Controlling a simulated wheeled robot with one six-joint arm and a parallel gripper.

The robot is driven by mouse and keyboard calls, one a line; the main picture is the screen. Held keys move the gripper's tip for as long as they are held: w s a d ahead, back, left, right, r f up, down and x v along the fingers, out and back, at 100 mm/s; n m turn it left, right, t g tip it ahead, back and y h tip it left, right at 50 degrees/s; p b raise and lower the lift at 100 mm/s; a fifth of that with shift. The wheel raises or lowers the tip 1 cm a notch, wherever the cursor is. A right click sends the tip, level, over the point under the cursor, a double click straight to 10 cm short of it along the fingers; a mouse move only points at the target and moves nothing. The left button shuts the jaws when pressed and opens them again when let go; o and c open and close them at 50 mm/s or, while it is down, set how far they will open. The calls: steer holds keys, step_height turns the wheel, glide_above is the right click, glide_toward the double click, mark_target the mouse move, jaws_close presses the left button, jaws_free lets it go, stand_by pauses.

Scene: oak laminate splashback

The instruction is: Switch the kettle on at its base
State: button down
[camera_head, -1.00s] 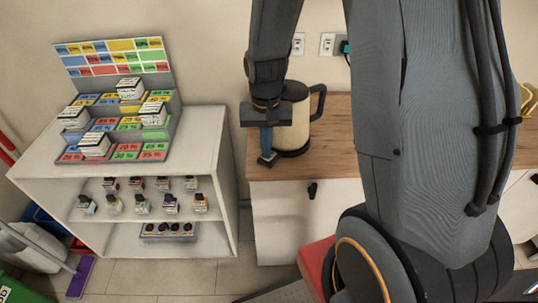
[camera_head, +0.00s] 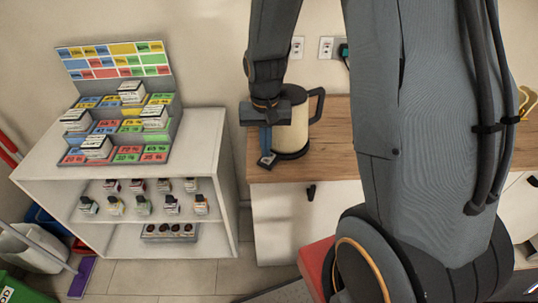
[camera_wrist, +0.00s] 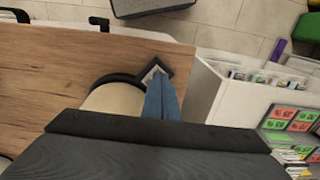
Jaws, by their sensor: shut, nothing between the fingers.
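The kettle (camera_head: 294,125) is cream with a dark base ring and a black handle on its right. It stands upright at the left end of the wooden counter. Its cream body (camera_wrist: 112,100) also shows in the wrist view. A small dark switch tab with a pale face (camera_head: 267,159) sticks out at the front left of the base; it shows in the wrist view too (camera_wrist: 153,72). My gripper (camera_head: 266,144) is shut and empty, pointing down just left of the kettle. In the wrist view its blue fingertips (camera_wrist: 161,88) are at the tab; I cannot tell whether they touch it.
The wooden counter (camera_head: 330,150) is clear to the kettle's right. A white shelf (camera_head: 200,140) with bottles and a coloured card display (camera_head: 120,100) stands to the left, across a narrow gap. Wall sockets (camera_head: 326,47) are behind.

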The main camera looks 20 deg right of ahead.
mark_target(266, 161)
step_height(266, 161, up, 5)
steer(key=p, duration=0.4)
stand_by(0.5)
